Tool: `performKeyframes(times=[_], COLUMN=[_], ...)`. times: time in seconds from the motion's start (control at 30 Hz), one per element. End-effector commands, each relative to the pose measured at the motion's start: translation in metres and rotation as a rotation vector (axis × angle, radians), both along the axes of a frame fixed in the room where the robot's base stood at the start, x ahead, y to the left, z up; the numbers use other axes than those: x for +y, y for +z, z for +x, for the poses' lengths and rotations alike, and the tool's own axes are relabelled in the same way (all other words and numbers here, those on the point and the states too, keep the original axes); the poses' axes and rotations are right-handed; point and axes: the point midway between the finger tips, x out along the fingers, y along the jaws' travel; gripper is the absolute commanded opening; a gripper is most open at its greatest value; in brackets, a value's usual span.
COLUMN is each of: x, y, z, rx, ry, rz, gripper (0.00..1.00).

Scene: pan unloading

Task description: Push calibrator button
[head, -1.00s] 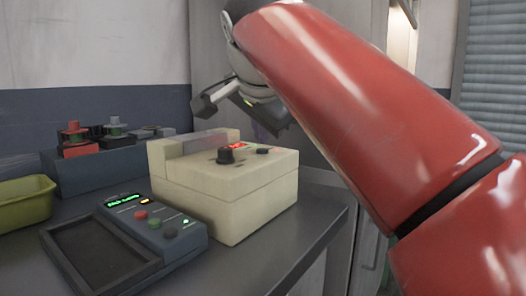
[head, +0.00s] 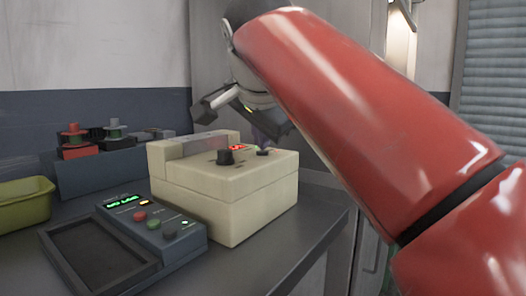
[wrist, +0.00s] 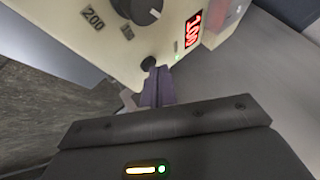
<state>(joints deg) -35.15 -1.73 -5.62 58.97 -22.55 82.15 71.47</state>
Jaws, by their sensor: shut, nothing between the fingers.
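A beige box (head: 228,195) with a dark dial knob, a lit red display and a small black button stands on the counter. The button (head: 263,152) is on its top, right of the knob; it also shows in the wrist view (wrist: 148,62). My gripper (wrist: 158,72) has its purple fingers shut and empty, with the tips right at the button. In the head view my gripper (head: 262,141) is just above the box's top and partly hidden by my arm. I cannot tell whether the tips touch the button. The frames do not settle which device is the calibrator.
A grey-blue device (head: 180,246) with a green display, several buttons and a dark tray (head: 66,240) lies in front of the box. A green bin (head: 24,203) and a rack (head: 98,172) of red and dark parts stand left. The counter's front right is clear.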

Motion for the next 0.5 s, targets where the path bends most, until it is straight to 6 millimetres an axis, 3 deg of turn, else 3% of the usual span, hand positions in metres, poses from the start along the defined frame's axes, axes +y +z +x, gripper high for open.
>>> performKeyframes(times=[0.27,0.5], x=[0.0,0.0], y=[-0.001,0.011], z=[0.0,0.0], rx=[0.0,0.001], ry=[0.0,-0.001], rz=[0.0,0.0], gripper=[0.0,0.0])
